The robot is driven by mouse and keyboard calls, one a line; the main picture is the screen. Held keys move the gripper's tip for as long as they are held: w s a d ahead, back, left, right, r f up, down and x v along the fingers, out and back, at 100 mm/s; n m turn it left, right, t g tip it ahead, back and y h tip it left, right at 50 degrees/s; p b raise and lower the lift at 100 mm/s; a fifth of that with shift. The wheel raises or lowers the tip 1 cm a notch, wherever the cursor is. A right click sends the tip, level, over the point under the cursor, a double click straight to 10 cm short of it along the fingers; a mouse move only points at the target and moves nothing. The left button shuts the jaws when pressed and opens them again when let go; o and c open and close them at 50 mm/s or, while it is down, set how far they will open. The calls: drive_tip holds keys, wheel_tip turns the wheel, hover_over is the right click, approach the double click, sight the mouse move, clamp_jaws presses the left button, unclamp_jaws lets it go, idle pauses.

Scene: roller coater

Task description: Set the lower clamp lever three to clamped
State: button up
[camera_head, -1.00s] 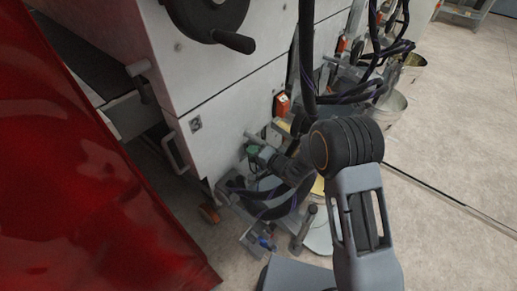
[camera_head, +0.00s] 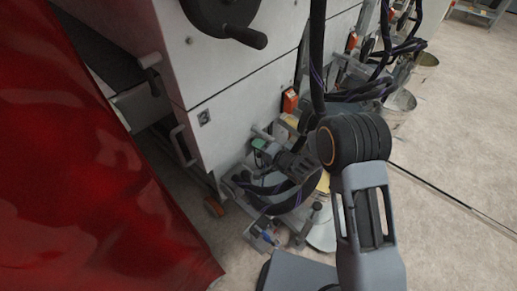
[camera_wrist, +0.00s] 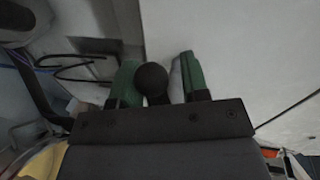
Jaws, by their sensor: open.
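A round black knob (camera_wrist: 151,79), which looks like the end of a clamp lever, sits between the two green fingers of my gripper (camera_wrist: 158,80) in the wrist view. The fingers are apart, with the knob nearer the left one; I cannot tell whether it touches that finger. The lever's shaft and its clamped or unclamped position are hidden. In the head view, my gripper (camera_head: 259,148) is low beside the white machine's lower corner. A grey bar (camera_head: 265,134) is close to it. I cannot tell which numbered lever this is.
The white machine panel (camera_head: 240,95) stands behind my gripper, with an orange-red switch box (camera_head: 290,101) on its edge. Dark hoses (camera_head: 340,95) hang to the right. A red sheet-like surface (camera_head: 90,190) fills the left. Open floor (camera_head: 460,150) lies to the right.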

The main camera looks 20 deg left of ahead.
drive_tip(key=p+v, duration=0.1)
drive_tip(key=v, duration=1.2)
drive_tip(key=shift+d+r+p, duration=0.2)
drive_tip(key=shift+d+p, duration=0.1)
drive_tip(key=shift+d, duration=0.05)
drive_tip(key=shift+s, duration=0.15)
drive_tip(key=d+f+n+h, duration=0.3)
drive_tip(key=d+f+h, duration=0.3)
drive_tip(key=f+h, duration=0.1)
drive_tip(key=d+r+n+g+h+p, duration=0.2)
drive_tip(key=d+r+h+p, duration=0.2)
drive_tip(key=d+r+h, duration=0.45)
drive_tip(key=s+d+r+p, duration=0.2)
drive_tip(key=s+r+p, duration=0.1)
drive_tip(key=r, duration=0.7)
drive_tip(key=s+d+r+m+g+y+p, duration=0.1)
drive_tip(key=s+r+p, duration=0.3)
drive_tip(key=r, duration=0.5)
drive_tip(key=s+d+r+p, duration=0.3)
drive_tip(key=s+r, duration=0.3)
drive_tip(key=r, duration=0.4)
drive_tip(key=shift+d+r+m+p, duration=0.25)
drive_tip(key=shift+r+m+p, duration=0.05)
drive_tip(key=shift+p, duration=0.1)
drive_tip(key=shift+a, duration=0.1)
